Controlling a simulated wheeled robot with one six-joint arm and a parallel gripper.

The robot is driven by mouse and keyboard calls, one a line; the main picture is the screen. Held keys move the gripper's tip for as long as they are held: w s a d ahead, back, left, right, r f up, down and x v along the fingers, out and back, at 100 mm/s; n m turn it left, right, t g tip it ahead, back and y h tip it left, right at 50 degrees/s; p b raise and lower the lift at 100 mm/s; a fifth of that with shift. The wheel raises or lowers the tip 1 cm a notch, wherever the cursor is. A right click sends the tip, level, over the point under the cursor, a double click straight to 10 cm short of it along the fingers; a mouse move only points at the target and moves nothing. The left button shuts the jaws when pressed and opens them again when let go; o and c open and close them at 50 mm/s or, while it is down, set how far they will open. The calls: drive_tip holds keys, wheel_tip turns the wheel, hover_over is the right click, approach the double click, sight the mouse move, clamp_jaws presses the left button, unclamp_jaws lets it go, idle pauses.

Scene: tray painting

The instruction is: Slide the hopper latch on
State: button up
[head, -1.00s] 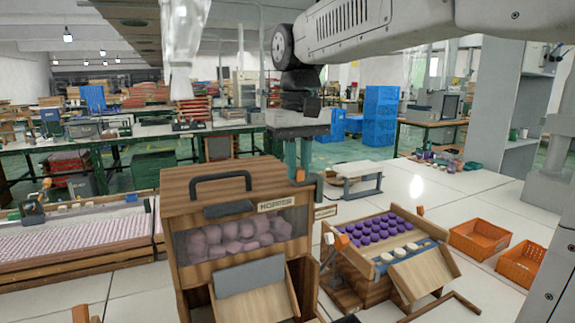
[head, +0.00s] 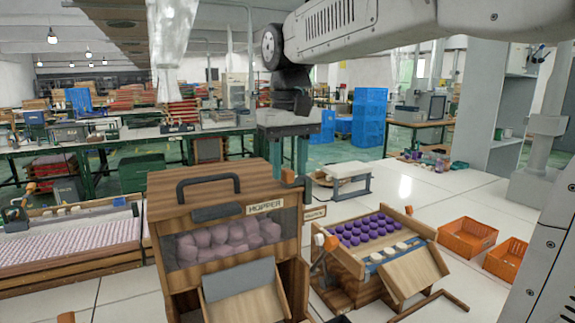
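The wooden hopper (head: 165,209) stands in front at the left centre, with a black top handle, a HOPPER label and a clear window showing pinkish-purple lumps. A grey plate (head: 238,280) sits above its sloping wooden chute (head: 250,304). A small orange knob (head: 288,175) shows at its top right edge; I cannot tell whether it belongs to the latch. No other part is clearly the latch.
Right of the hopper stands a wooden box (head: 347,263) with purple pieces, pale discs and an orange-and-white knobbed lever. Orange trays (head: 466,238) lie further right. A conveyor-like bed (head: 75,235) is at the left. Pale floor is clear behind the trays.

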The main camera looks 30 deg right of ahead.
sight(290, 170)
wheel_tip(290, 170, up, 8)
drive_tip(key=shift+f, duration=0.2)
drive_tip(key=shift+s, duration=0.15)
idle(0.4)
drive_tip(key=s+f+t, duration=0.1)
drive_tip(key=s+f, duration=2)
drive_tip(key=f, duration=0.1)
drive_tip(key=shift+s+d+f, duration=0.15)
drive_tip(key=shift+s+d, duration=0.05)
drive_tip(key=shift+s, duration=0.2)
idle(1.4)
